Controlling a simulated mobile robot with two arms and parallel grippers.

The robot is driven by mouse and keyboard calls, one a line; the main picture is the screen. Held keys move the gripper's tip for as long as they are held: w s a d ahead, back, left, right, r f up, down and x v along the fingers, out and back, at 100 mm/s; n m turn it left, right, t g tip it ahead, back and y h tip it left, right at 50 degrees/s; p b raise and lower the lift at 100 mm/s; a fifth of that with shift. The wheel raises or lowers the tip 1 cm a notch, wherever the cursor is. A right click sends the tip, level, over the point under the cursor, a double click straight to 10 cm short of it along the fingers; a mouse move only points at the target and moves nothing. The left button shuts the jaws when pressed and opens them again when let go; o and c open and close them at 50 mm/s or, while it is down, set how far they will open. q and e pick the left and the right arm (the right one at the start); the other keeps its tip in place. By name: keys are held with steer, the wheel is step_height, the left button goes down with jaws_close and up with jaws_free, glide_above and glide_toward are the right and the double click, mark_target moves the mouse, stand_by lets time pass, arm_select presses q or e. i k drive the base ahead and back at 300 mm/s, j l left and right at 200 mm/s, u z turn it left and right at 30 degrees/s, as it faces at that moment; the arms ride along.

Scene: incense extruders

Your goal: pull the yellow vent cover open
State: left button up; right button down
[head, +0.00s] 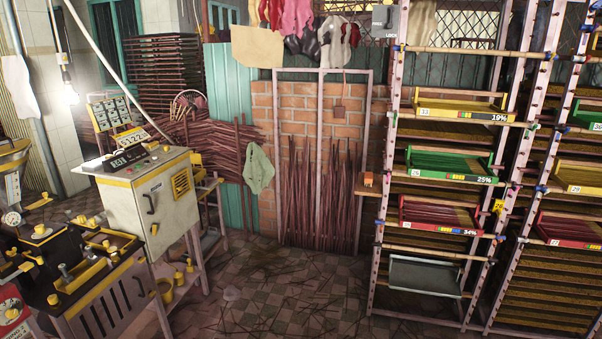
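A small yellow vent cover (181,184) with dark slanted slats sits on the front door of the pale control cabinet (152,200) at the left. It looks flush with the door, though it is too small to tell for certain. A dark handle is on the same door, left of the vent cover. Neither of my grippers shows in the head view.
A black and yellow machine (100,285) with knobs stands in front of the cabinet at the lower left. Tall racks (450,140) with coloured trays stand at the right. Bundled sticks (320,205) lean on the brick wall. The tiled floor (290,295) between is open, with scattered sticks.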

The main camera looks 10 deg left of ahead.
mark_target(179, 188)
steer(key=i+u, duration=0.45)
steer(key=i+l+u, duration=0.2)
steer(key=i+u, duration=0.2)
steer(key=i+l+u, duration=0.25)
steer(key=u, duration=0.2)
steer(key=i+u, duration=0.15)
steer(key=u, duration=0.2)
steer(key=i+l+u, duration=0.15)
steer(key=u, duration=0.2)
